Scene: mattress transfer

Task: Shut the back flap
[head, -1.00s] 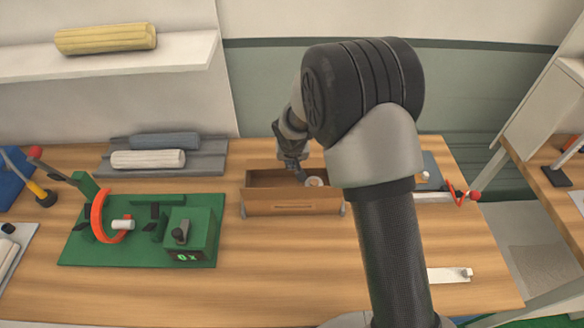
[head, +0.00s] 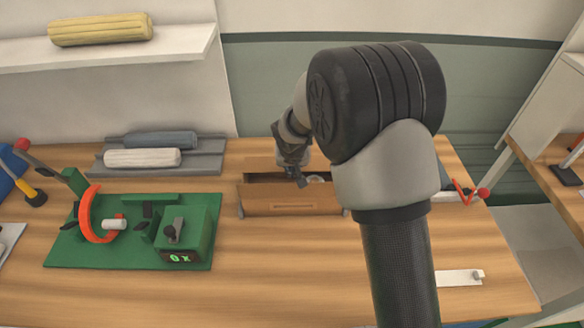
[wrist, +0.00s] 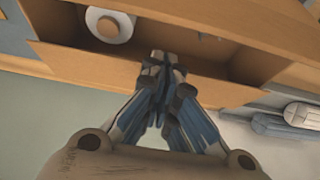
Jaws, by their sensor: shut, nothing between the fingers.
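The brown open box (head: 290,200) stands on the table, left of my arm in the head view. In the wrist view its dark inside holds a white roll (wrist: 109,25). The back flap (wrist: 85,68) shows there as a light brown panel along the box's near edge, apparently leaning outward and open. My gripper (wrist: 163,62) is shut and empty, its fingertips overlapping the flap's middle at the opening; I cannot tell if they touch it. In the head view my gripper (head: 297,180) is over the box's back edge, and the flap is hard to make out.
A green fixture (head: 135,232) with an orange ring (head: 90,215) stands to the left. A grey tray (head: 205,160) with rolls lies behind it. A shelf (head: 130,58) is on the wall at back left. The table in front of the box is clear.

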